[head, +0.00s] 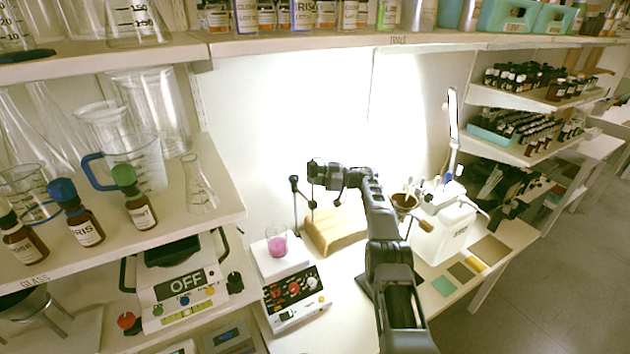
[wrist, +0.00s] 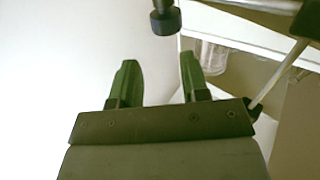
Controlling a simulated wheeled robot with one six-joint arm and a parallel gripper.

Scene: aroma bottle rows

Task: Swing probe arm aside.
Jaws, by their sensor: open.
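The probe arm (head: 303,194) is a thin dark arm on an upright rod with a black knob, beside the white stirrer hotplate (head: 290,292). A beaker with pink liquid (head: 276,243) stands on the plate. My gripper (head: 314,172) is above and right of the probe arm in the head view, apart from the knob as far as I can tell. In the wrist view its two green fingers (wrist: 158,80) are spread with nothing between them. A black cylindrical knob (wrist: 165,20) shows beyond the fingertips, with a pale rod (wrist: 279,76) at right.
A wooden block (head: 335,232) stands behind the hotplate, below my gripper. A white instrument (head: 446,230) is to the right of my arm. Shelves with glassware and a balance (head: 180,281) are at left. An upper shelf (head: 400,39) with bottles spans the top.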

